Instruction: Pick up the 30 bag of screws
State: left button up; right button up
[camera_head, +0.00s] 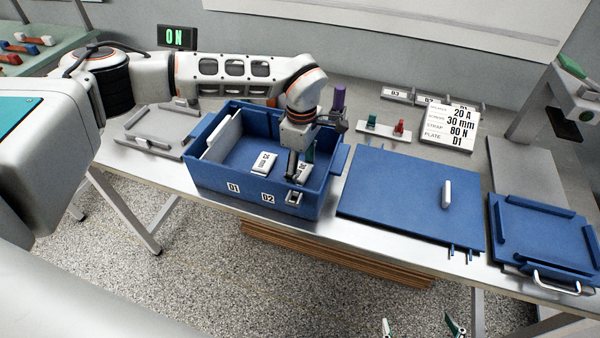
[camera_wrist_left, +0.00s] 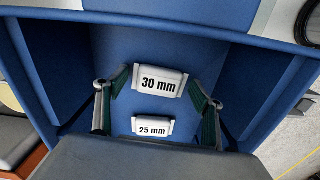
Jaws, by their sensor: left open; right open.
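The 30 mm bag of screws (camera_wrist_left: 160,80) is a small white pack with a black label in the left wrist view. It lies inside the blue box (camera_head: 254,195), between and slightly beyond the fingertips of my left gripper (camera_wrist_left: 158,92), which is open and not closed on it. A second white pack, labelled 25 mm (camera_wrist_left: 152,126), lies nearer the wrist. In the head view my left gripper (camera_head: 300,163) reaches down into the right part of the box, beside a white pack (camera_head: 301,173); its label is too small to read. My right gripper (camera_head: 421,327) is open and empty at the bottom edge.
Another white pack (camera_head: 263,163) lies left of the gripper in the box. The box walls stand close around my left gripper. A blue panel (camera_head: 400,200) with a grey handle lies right of the box. A sign (camera_head: 452,123) reading 30 mm stands behind it.

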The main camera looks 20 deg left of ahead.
pick_arm(q)
jog(key=c, duration=1.2)
jog(key=shift+r, duration=0.1)
